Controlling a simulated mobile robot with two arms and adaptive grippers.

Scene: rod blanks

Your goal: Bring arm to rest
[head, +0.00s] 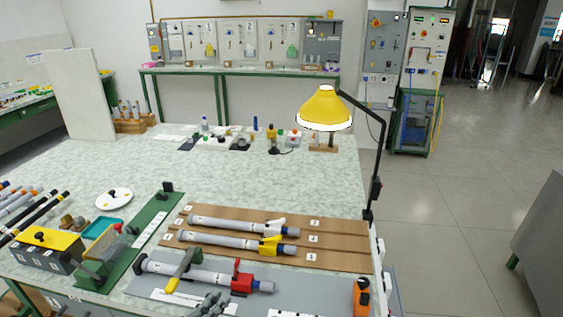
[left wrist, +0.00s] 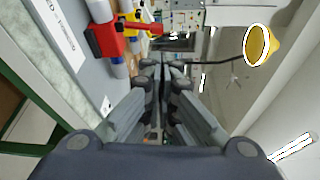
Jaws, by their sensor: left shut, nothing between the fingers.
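My left gripper (head: 213,301) shows at the bottom edge of the head view, above the front of the grey plate (head: 150,287). It also shows in the left wrist view (left wrist: 161,80), where its fingers are shut with nothing held. A grey rod (head: 205,276) lies on the plate behind the gripper, with a red clamp (head: 242,279) near its right end. The red clamp shows at upper left in the left wrist view (left wrist: 103,40). Two more grey rods (head: 225,224) (head: 220,243) lie on a brown board (head: 340,258). My right gripper is out of view.
A yellow lamp (head: 324,106) stands over the table's right side on a black arm. A green rail fixture (head: 150,225), a yellow-topped block (head: 55,241) and several loose rods (head: 35,220) fill the left. An orange tool (head: 361,297) is at front right. The middle tabletop (head: 240,175) is clear.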

